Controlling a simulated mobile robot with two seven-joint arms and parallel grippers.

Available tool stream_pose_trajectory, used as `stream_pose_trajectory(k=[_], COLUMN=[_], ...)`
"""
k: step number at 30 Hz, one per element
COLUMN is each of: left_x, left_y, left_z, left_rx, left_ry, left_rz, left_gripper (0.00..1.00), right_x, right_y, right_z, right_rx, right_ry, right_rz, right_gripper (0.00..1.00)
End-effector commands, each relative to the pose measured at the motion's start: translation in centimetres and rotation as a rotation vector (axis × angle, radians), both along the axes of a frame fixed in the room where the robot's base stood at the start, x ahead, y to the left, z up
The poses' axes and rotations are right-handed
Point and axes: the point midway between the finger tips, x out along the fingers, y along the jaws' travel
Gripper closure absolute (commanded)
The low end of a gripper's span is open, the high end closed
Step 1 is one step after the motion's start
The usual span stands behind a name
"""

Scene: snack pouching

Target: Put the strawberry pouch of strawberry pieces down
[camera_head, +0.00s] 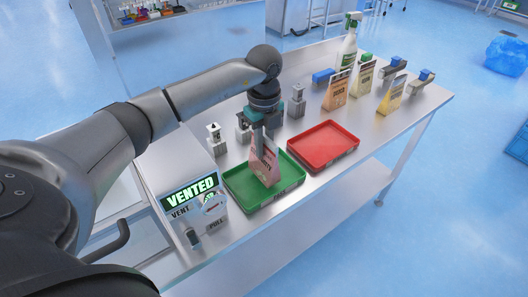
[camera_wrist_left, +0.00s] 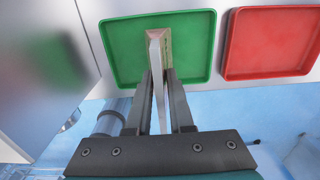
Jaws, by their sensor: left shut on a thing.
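The strawberry pouch (camera_head: 266,172) is pink with dark lettering and stands upright over the green tray (camera_head: 236,194). My left gripper (camera_head: 262,143) comes down from above and is shut on the pouch's upper part. In the left wrist view the pouch (camera_wrist_left: 157,40) shows edge-on between the two fingers, in front of the green tray (camera_wrist_left: 122,62). Its bottom is inside the tray's outline; I cannot tell for sure whether it touches the floor of the tray. My right gripper is not in view.
An empty red tray (camera_head: 323,148) lies right of the green one. A "VENTED" sign (camera_head: 190,191) stands at the left. Several upright pouches, including an orange-brown one (camera_head: 337,94), and a spray bottle (camera_head: 348,50) stand at the back right. Small grey devices stand behind the trays.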

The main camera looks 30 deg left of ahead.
Motion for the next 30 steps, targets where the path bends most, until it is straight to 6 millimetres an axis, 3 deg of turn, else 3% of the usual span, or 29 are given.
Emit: stream_pose_trajectory(k=[4, 14, 15, 23, 30], left_x=[-0.1, 0.0, 0.0, 0.0, 0.0], left_y=[0.0, 0.0, 0.0, 0.0, 0.0], left_z=[-2.4, -2.7, -2.8, -2.7, -2.6], left_rx=[0.000, -0.001, -0.001, -0.001, -0.001], left_ry=[0.004, 0.001, 0.001, 0.001, 0.001], left_rz=[-0.001, -0.001, -0.001, -0.001, 0.000], left_gripper=[1.00, 1.00, 0.79, 0.50, 0.50], right_x=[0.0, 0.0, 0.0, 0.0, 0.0], right_y=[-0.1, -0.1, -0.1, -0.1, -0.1], right_z=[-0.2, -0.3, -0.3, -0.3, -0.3], right_rx=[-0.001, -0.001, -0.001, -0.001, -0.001], right_ry=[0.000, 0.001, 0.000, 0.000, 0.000], right_rz=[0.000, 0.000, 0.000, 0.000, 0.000], right_gripper=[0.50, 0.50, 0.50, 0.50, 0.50])
